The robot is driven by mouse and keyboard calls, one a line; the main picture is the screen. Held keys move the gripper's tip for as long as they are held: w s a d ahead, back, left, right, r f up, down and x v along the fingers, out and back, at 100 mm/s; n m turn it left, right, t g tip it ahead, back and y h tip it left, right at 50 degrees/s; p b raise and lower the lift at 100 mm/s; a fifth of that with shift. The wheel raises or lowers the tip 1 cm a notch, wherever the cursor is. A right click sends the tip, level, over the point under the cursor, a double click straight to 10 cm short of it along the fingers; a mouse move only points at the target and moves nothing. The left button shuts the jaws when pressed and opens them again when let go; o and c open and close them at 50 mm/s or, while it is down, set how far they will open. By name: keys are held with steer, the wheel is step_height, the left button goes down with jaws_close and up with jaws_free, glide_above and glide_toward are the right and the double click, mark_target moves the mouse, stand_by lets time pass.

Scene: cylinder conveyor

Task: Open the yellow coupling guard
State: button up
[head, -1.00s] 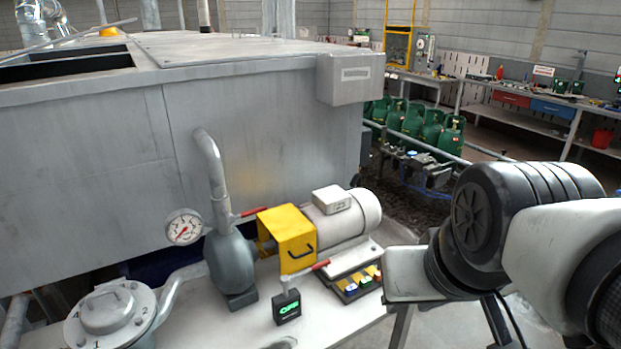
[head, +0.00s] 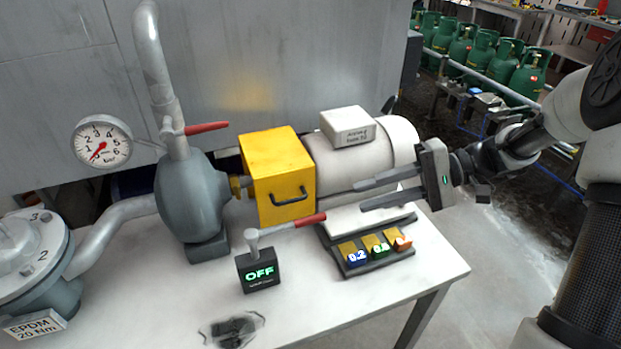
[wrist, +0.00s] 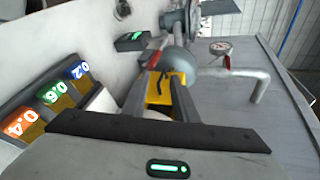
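The yellow coupling guard (head: 275,160) is a box over the shaft between the grey pump (head: 192,200) and the white motor (head: 350,160). It is down in place, with a black handle (head: 289,198) on its front face. My gripper (head: 360,195) is at the right of the guard, in front of the motor, its fingers apart, empty and pointing left toward the guard. In the wrist view the guard (wrist: 158,90) shows between the two fingers, some way beyond their tips, partly hidden by them.
A red-handled lever (head: 290,225) on a box reading OFF (head: 258,272) stands in front of the guard. Another red lever (head: 205,128) is on the pump pipe. Blocks with lit numbers (head: 375,250) lie below my gripper. The front of the white table (head: 330,305) is mostly clear.

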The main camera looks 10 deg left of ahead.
steer(key=w+f+y+b, duration=0.1)
steer(key=w+f+y, duration=0.1)
steer(key=w+f, duration=0.15)
steer(key=t+y+b, duration=0.1)
steer(key=b, duration=0.1)
glide_toward(293, 201)
steer(key=a, duration=0.6)
steer(key=s+a+f, duration=0.1)
steer(key=a, duration=0.3)
steer(key=shift+f, duration=0.1)
steer(key=shift+s, duration=0.1)
jaws_close()
stand_by(0.8)
